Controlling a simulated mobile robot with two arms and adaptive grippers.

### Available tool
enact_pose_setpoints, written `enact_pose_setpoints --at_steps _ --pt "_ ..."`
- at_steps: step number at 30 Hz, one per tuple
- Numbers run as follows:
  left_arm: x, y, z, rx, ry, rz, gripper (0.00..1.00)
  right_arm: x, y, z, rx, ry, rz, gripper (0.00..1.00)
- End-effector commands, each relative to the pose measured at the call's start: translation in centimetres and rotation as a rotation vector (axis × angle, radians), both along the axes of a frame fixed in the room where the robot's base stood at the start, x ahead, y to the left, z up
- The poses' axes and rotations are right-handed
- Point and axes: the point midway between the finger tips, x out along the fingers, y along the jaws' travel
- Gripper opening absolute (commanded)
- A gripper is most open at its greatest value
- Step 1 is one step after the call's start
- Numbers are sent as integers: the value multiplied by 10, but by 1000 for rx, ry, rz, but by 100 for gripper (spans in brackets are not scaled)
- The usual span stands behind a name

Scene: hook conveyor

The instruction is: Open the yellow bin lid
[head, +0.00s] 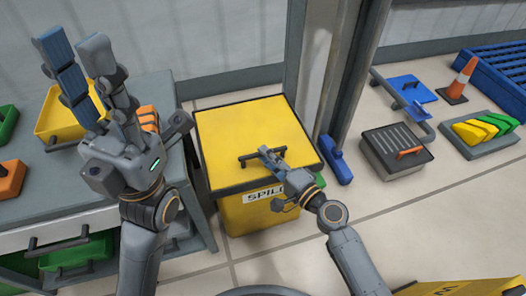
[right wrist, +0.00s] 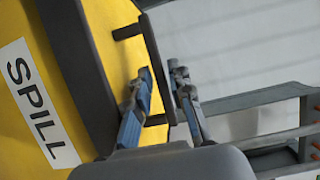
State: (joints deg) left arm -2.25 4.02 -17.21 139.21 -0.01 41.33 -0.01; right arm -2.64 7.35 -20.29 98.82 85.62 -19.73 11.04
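The yellow bin (head: 240,218) with a SPILL label stands on the floor, its flat yellow lid (head: 250,128) down on top. The lid has a dark bar handle (head: 262,156) near its front edge. My right gripper (head: 268,153) is at this handle. In the right wrist view the handle (right wrist: 155,50) runs between the blue-padded fingers of my right gripper (right wrist: 164,80), which stand apart; firm contact is not clear. The label (right wrist: 38,103) shows at the left there. My left gripper (head: 76,50) is raised, open and empty, left of the bin.
A grey workbench (head: 75,206) with yellow, green and orange bins stands left of the yellow bin. A post (head: 352,85) and a blue object (head: 335,160) are close on its right. A grey case (head: 397,150), cone (head: 459,80) and blue pallet (head: 495,72) lie further right.

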Motion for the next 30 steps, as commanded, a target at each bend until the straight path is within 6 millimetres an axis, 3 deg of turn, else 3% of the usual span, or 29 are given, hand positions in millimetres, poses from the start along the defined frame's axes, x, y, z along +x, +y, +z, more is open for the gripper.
enact_pose_setpoints --at_steps 6,15,18,30 --pt "0 0 -1 1 2 0 32 14 12 0 -1 -1 0 21" --pt "0 0 -1 1 1 0 32 15 13 -1 -1 0 0 21" --pt "0 0 0 1 -1 0 32 15 13 -1 -1 0 0 0" --pt "0 0 3 1 -7 0 32 15 13 0 -2 2 0 0"
